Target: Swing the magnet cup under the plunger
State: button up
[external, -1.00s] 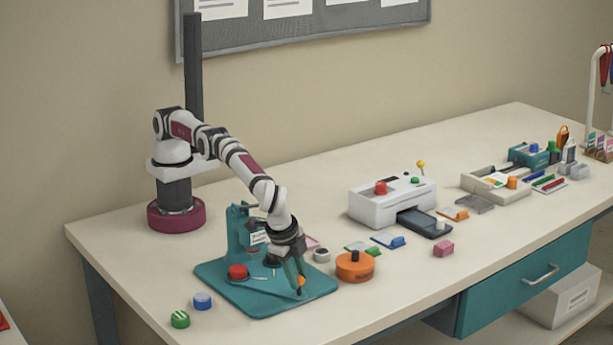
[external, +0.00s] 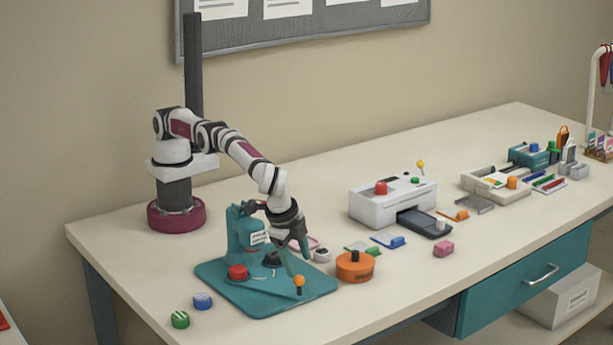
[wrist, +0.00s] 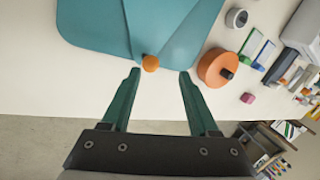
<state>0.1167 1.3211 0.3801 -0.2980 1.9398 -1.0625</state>
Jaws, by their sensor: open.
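The teal button press (external: 230,287) stands on the table, with an upright body (external: 240,228) at its back. A red round cup (external: 238,272) and a dark round cup (external: 272,259) sit over its base. Which one is the magnet cup, and where the plunger's lower end is, I cannot tell. A small orange knob (external: 299,281) stands on a dark post near the base's front right edge; the wrist view also shows it (wrist: 150,63). My gripper (external: 297,263) is open and empty, just above and behind the knob. In the wrist view, my fingertips (wrist: 160,73) lie either side of it.
An orange round container (external: 354,267) and a small white-and-black round item (external: 321,255) stand right of the press. Blue (external: 202,301) and green (external: 180,320) round pieces lie left of it. A white laminator (external: 375,207) stands farther right.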

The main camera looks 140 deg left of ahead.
jog(key=s+d+r, duration=0.5)
jog(key=d+r, duration=0.2)
jog(key=d, duration=0.3)
jog(key=shift+s, duration=0.4)
jog(key=shift+c, duration=0.2)
